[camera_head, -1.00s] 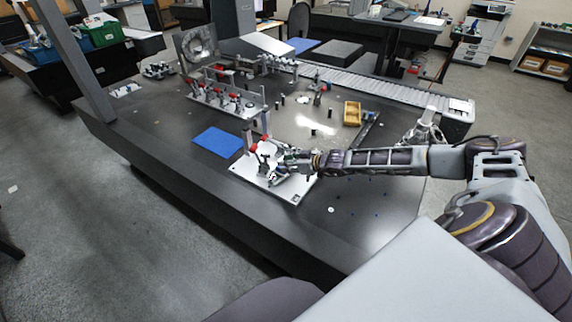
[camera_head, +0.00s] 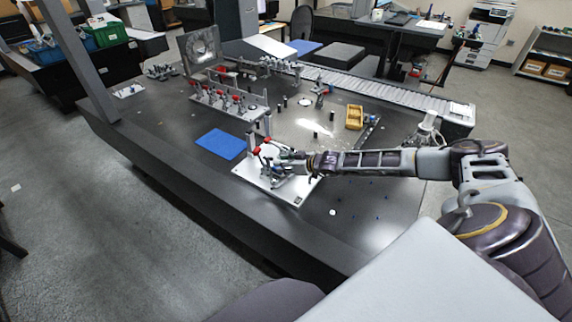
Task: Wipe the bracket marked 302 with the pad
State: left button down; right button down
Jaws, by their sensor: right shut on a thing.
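My right gripper (camera_head: 279,160) reaches in from the right over a white fixture plate (camera_head: 298,196) with red-tipped clamps (camera_head: 257,150). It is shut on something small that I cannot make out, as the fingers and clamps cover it. The pad cannot be told apart here. A bracket seems to be among the clamps on the plate, but the marking 302 is too small to read. My left gripper is not in view.
A blue mat (camera_head: 221,143) lies left of the plate on the dark table (camera_head: 160,140). A second clamp fixture (camera_head: 229,103) stands behind. A roller conveyor (camera_head: 385,92) runs along the back. The table's front strip is clear.

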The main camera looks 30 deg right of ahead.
jog(key=shift+s+f, duration=0.1)
jog(key=shift+f, duration=0.1)
jog(key=shift+s+d+f+b, duration=0.15)
jog(key=shift+s+b, duration=0.2)
jog(key=shift+s+d+b, duration=0.2)
jog(key=shift+s+b, duration=0.15)
jog(key=shift+s, duration=0.1)
jog(key=shift+s+d+b, duration=0.3)
jog(key=shift+s+d, duration=0.1)
jog(key=shift+s, duration=0.05)
jog(key=shift+w, duration=0.15)
jog(key=shift+w+a+r+p, duration=0.25)
jog(key=shift+w+a+p, duration=0.15)
jog(key=shift+w+p, duration=0.05)
jog(key=shift+w+a+r+p, duration=0.2)
jog(key=shift+w+a+p, duration=0.15)
jog(key=shift+w+p, duration=0.4)
